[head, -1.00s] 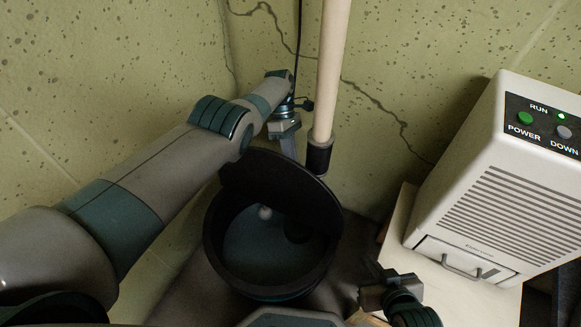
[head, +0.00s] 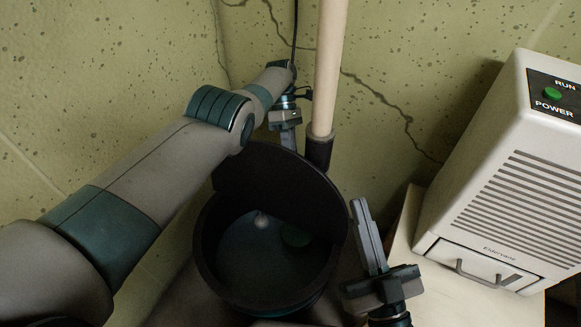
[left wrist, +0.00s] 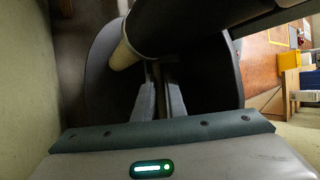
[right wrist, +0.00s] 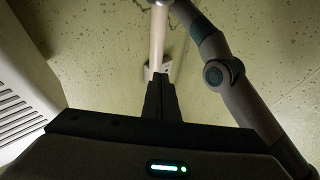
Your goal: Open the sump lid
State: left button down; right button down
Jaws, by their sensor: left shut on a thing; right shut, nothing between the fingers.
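The sump lid (head: 270,180) is a dark disc. It stands tilted up at the back of the round black sump basin (head: 207,262), whose mouth is open at the front. Inside, a small pale ball and a dull green patch show dimly. My left gripper (head: 288,140) reaches down behind the lid and is shut on its far edge; the fingertips are partly hidden there. The left wrist view shows its closed fingers (left wrist: 160,85) against the dark lid. My right gripper (head: 366,225) is shut and empty, pointing up just right of the basin. Its closed fingers also show in the right wrist view (right wrist: 161,95).
A pale vertical pipe (head: 330,70) with a black collar (head: 318,152) rises close behind the lid. A white dehumidifier (head: 490,200) stands on a pale surface at the right. A cracked, speckled wall (head: 440,60) closes off the back.

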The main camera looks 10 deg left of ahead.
pick_arm(q)
jog(key=shift+s+d+f+b, duration=0.15)
jog(key=shift+f+b, duration=0.2)
jog(key=shift+b, duration=0.4)
pick_arm(e)
jog(key=s+r+t, duration=0.2)
jog(key=s+r+t+y, duration=0.1)
jog(key=r, duration=0.1)
jog(key=shift+s+d, duration=0.25)
jog(key=shift+s, duration=0.15)
pick_arm(q)
jog(key=c, duration=1.8)
grip_release()
jog(key=shift+g, duration=0.3)
jog(key=shift+r, duration=0.1)
jog(key=shift+w, duration=0.2)
jog(key=shift+r, duration=0.1)
